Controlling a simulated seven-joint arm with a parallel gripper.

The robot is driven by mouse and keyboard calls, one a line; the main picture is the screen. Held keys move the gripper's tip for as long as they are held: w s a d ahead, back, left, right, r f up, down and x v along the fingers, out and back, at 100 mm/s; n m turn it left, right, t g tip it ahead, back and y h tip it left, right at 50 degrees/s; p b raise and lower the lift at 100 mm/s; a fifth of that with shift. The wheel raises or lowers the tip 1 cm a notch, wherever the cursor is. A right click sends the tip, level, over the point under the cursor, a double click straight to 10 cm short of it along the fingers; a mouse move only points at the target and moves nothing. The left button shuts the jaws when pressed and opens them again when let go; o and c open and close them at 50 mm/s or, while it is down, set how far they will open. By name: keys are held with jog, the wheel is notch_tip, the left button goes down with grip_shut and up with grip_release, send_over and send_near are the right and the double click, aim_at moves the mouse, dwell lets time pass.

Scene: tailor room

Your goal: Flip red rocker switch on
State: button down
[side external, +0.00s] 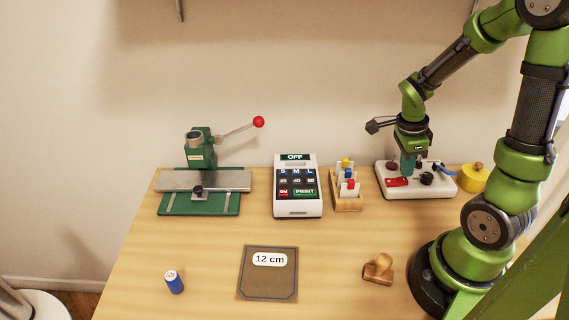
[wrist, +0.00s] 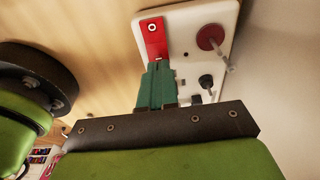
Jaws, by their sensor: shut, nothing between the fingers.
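The red rocker switch (side external: 396,182) sits on the white control panel (side external: 418,193) at the right of the table. In the wrist view the red switch (wrist: 156,42) shows at the top, with a round white-and-black mark on its far end. My gripper (side external: 407,173) points down over the panel, right beside the switch. Its green fingers (wrist: 160,66) are shut with nothing between them. In the wrist view their tips overlap the near end of the switch; I cannot tell whether they touch it. The panel (wrist: 180,58) also shows there.
The panel also carries a dark red knob (wrist: 210,37) and black knobs (wrist: 206,82) close to my fingers. A yellow round object (side external: 472,180) stands right of the panel.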

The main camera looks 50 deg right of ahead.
aim_at(407, 179)
jog(key=shift+d+f, duration=0.1)
jog(key=shift+f, duration=0.6)
jog(key=shift+s+d+f, duration=0.1)
jog(key=shift+s+f, duration=0.05)
jog(key=shift+f, duration=0.1)
jog(key=shift+w+a+r, duration=0.35)
jog(key=shift+w+a, duration=0.2)
jog(key=shift+r, duration=0.1)
notch_tip(407, 179, up, 14)
jog(key=s+d, duration=0.1)
jog(key=shift+s+d, duration=0.25)
jog(key=shift+s, duration=0.05)
jog(key=shift+f, duration=0.2)
